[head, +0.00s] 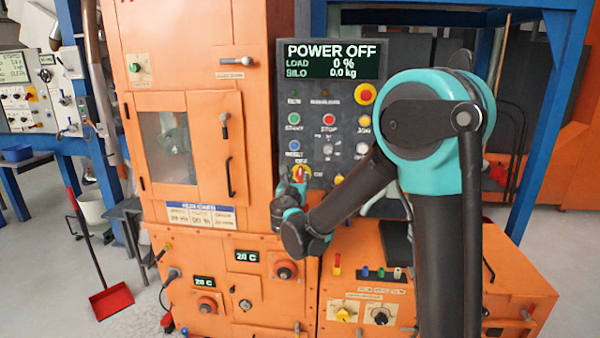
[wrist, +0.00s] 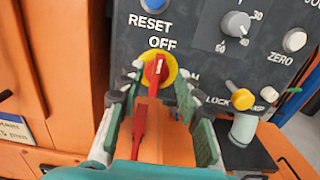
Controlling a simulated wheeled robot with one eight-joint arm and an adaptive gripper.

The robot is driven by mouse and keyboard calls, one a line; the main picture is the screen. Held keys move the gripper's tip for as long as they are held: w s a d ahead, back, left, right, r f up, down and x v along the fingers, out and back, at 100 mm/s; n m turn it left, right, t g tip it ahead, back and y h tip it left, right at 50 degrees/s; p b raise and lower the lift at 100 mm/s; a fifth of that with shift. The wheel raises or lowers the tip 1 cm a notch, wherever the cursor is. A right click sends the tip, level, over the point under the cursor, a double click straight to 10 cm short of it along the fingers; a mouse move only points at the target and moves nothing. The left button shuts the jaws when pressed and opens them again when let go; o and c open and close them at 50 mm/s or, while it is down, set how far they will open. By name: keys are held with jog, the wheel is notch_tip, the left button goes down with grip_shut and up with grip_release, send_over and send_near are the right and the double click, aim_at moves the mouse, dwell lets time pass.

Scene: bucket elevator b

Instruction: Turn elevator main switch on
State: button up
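The main switch (wrist: 158,68) is a red handle on a round yellow plate, low on the dark control panel. Its handle stands about upright, towards the word OFF above it. It also shows in the head view (head: 301,173), partly covered by my gripper. My gripper (wrist: 155,84) is open, with one finger on each side of the switch and a gap between each finger and the red handle. In the head view my gripper (head: 291,192) is at the panel's lower left. The display (head: 332,60) reads POWER OFF.
A yellow knob (wrist: 243,99) sticks out right of the fingers, above a pale cylinder (wrist: 243,129). The blue RESET button (wrist: 153,5) and a grey dial (wrist: 236,24) are above. The orange cabinet (head: 190,120) stands left of the panel.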

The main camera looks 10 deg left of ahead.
aim_at(300, 170)
jog(key=w, duration=0.5)
jog(key=shift+w+d, duration=0.1)
jog(key=shift+w, duration=0.25)
grip_shut()
